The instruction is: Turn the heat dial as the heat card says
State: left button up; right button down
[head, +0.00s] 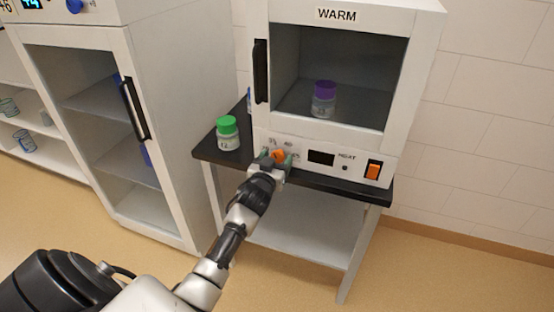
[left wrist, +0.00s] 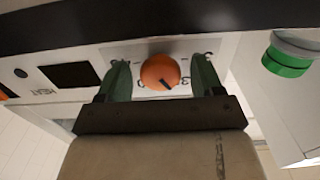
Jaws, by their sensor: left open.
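The orange heat dial (head: 279,156) is on the front panel of the white cabinet marked WARM (head: 338,15). It also shows in the left wrist view (left wrist: 160,72), round, with a dark pointer mark toward the picture's lower right. Marks printed around it are partly hidden and hard to read. My left gripper (head: 275,161) is at the dial. In the left wrist view its green fingers (left wrist: 161,80) are open, one on each side of the dial, with gaps showing. I cannot make out a heat card. My right gripper is not in view.
A green-lidded jar (head: 228,133) stands on the black tabletop (head: 330,186) left of the dial. A purple-lidded jar (head: 324,99) is inside the WARM cabinet. A dark display (head: 321,158) and an orange switch (head: 374,170) are right of the dial. Another glass-doored cabinet (head: 184,100) stands left.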

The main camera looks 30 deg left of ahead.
pick_arm(q)
jog(key=shift+w+a, duration=0.1)
jog(key=shift+w, duration=0.25)
jog(key=c, duration=0.9)
